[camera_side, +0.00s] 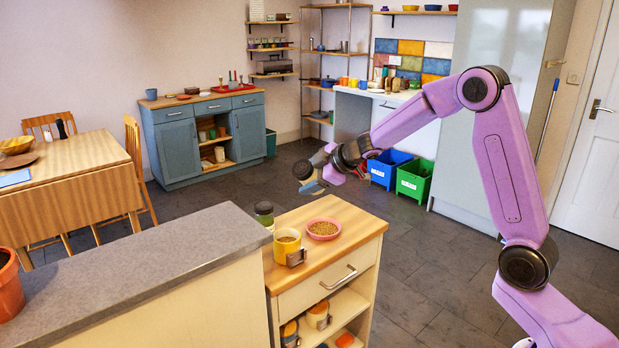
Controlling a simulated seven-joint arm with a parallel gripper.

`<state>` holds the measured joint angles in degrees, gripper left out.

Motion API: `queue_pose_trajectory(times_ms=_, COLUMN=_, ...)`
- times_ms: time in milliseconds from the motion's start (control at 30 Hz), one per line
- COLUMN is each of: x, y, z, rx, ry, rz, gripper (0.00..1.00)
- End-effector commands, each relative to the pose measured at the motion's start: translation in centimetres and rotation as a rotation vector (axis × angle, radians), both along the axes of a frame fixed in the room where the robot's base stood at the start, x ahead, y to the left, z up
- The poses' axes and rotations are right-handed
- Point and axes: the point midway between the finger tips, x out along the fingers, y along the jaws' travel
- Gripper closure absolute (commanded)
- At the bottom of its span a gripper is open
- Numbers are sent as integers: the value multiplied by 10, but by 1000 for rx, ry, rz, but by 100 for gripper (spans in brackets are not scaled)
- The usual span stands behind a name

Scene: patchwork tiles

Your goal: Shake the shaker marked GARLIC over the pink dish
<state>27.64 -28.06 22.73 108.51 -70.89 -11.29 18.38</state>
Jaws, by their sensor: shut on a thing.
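The pink dish (323,229) sits on the wooden top of a small cabinet and holds brown grains. My gripper (312,184) is in the air above and behind the dish in the picture. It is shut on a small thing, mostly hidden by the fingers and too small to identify. A jar with a dark lid (264,211) stands at the cabinet's left back edge, partly hidden by the grey counter. No GARLIC marking is readable on anything.
The grey counter (150,262) borders the wooden top (345,210) on the left. The wooden top is clear right of the dish.

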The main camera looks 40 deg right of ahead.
Motion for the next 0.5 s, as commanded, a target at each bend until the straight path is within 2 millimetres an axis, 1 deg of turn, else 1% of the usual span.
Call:
queue_pose_trajectory(times_ms=67, x=9, y=-15, z=-11, rx=-41, ry=-3, rz=57, gripper=75)
queue_pose_trajectory(times_ms=133, x=17, y=-34, z=-26, rx=-93, ry=-11, rz=138, gripper=75)
queue_pose_trajectory(times_ms=300, x=26, y=-69, z=-56, rx=-199, ry=-49, rz=303, gripper=75)
queue_pose_trajectory(times_ms=400, x=28, y=-84, z=-68, rx=-243, ry=-71, rz=365, gripper=75)
queue_pose_trajectory(times_ms=500, x=29, y=-92, z=-74, rx=-270, ry=-85, rz=401, gripper=75)
